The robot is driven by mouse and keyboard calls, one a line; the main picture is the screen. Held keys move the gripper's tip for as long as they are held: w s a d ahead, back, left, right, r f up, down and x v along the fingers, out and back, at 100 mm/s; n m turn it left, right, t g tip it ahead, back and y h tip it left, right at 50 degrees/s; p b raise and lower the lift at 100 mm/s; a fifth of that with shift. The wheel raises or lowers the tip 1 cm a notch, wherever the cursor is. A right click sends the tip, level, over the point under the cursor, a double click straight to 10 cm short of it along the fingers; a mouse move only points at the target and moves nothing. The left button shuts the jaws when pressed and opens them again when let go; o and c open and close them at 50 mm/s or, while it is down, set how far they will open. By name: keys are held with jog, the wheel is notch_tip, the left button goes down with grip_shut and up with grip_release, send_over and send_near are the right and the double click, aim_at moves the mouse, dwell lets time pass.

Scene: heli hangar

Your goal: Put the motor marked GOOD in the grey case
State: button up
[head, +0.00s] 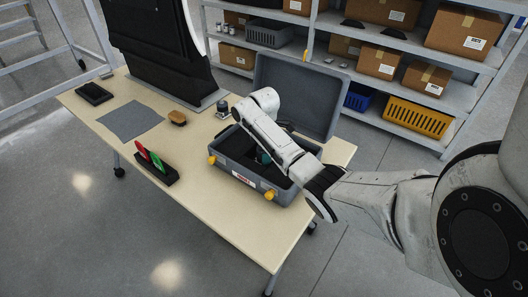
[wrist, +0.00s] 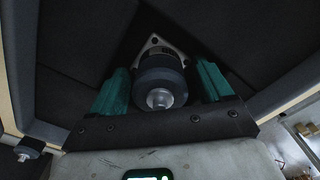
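The grey case (head: 236,177) stands open on the table, its lid (head: 292,92) raised at the back. My gripper (head: 263,157) is down inside the case, mostly hidden by my arm in the head view. In the wrist view, my gripper (wrist: 162,88) has its teal fingers on either side of a dark motor (wrist: 160,78), with narrow gaps between. The motor's triangular flange lies against the dark lining of the case. A second motor (head: 222,109) stands on the table left of the case; it also shows in the wrist view (wrist: 29,150). No GOOD marking is readable.
A black holder (head: 160,174) with a red and a green piece stands left of the case. A large dark panel (head: 160,50) stands behind.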

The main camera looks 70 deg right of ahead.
notch_tip(320, 180, up, 12)
jog(key=p, duration=0.2)
jog(key=a+f, duration=0.3)
jog(key=a, duration=0.5)
jog(key=a+f+m+t, duration=0.1)
jog(key=a+f, duration=0.2)
jog(key=a, duration=0.5)
jog(key=w+a+f+m+y, duration=0.1)
jog(key=a+f, duration=0.3)
jog(key=a, duration=0.5)
jog(key=shift+f, duration=0.1)
jog(key=s+a+m, duration=0.1)
jog(key=s+a, duration=0.2)
jog(key=s, duration=0.3)
jog(key=s+a+m, duration=0.2)
jog(key=s+a, duration=0.2)
jog(key=s, duration=0.2)
jog(key=s+a+f+m+h, duration=0.1)
jog(key=s+a, duration=0.2)
jog(key=s, duration=0.3)
jog(key=shift+s+a+f+m, duration=0.1)
jog(key=shift+s+a+m, duration=0.1)
jog(key=shift+m, duration=0.1)
